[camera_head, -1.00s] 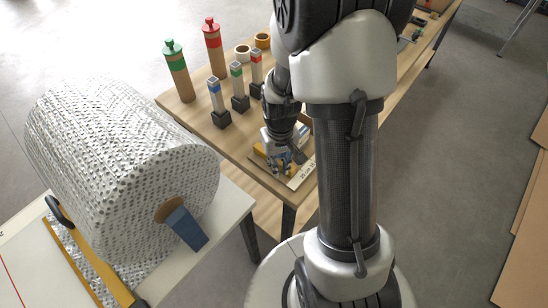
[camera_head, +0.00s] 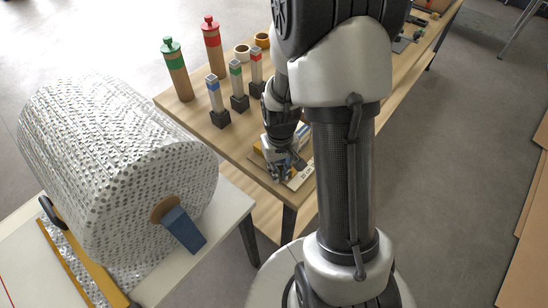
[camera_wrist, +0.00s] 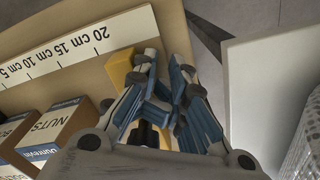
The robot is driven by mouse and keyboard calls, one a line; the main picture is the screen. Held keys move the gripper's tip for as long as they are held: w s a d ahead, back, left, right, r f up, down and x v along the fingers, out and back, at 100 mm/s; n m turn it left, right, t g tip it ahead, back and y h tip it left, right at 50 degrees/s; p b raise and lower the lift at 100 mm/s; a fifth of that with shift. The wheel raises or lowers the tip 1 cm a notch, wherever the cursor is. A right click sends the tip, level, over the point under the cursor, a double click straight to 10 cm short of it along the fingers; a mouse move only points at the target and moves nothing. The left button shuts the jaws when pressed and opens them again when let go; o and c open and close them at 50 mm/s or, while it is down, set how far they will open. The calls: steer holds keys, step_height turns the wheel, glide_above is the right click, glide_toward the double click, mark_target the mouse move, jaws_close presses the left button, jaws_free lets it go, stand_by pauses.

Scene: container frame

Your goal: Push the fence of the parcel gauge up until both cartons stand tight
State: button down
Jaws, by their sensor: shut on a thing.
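The parcel gauge is a tan board (camera_wrist: 35,88) with a white scale (camera_wrist: 75,48) marked in centimetres along one edge; the scale also shows in the head view (camera_head: 300,177). Two brown cartons with white labels stand at left in the wrist view: one reads NUTS (camera_wrist: 57,117), the other (camera_wrist: 14,128) is cut by the frame edge. The yellow fence (camera_wrist: 119,68) shows beside and under my gripper (camera_wrist: 168,82). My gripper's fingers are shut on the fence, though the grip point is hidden. Any gap between fence and NUTS carton is partly hidden.
Three small posts with blue, green and red bands (camera_head: 239,88) and two taller green- and red-topped tubes (camera_head: 176,70) stand behind the gauge on the wooden table. Tape rolls (camera_head: 242,52) lie farther back. A large bubble-wrap roll (camera_head: 110,160) fills the left bench.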

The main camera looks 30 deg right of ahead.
steer(key=shift+d, duration=0.1)
steer(key=shift+w+d+p, duration=0.1)
steer(key=shift+w+d, duration=0.4)
steer(key=shift+d, duration=0.85)
steer(key=shift+w+d+p, duration=0.1)
steer(key=shift+w+d, duration=0.4)
steer(key=shift+d, duration=0.9)
steer(key=shift+w+d+p, duration=0.1)
steer(key=shift+w+d, duration=0.4)
steer(key=shift+d, duration=0.85)
steer(key=shift+w+d, duration=0.25)
steer(key=shift+d, duration=0.35)
steer(key=shift+a, duration=0.25)
steer(key=shift+s+a, duration=0.1)
steer(key=shift+a, duration=0.15)
steer(key=shift+r, duration=0.2)
step_height(320, 180, up, 7)
steer(key=p, duration=0.5)
steer(key=shift+f+p, duration=0.15)
steer(key=shift+p, duration=0.15)
steer(key=shift+s+a, duration=0.1)
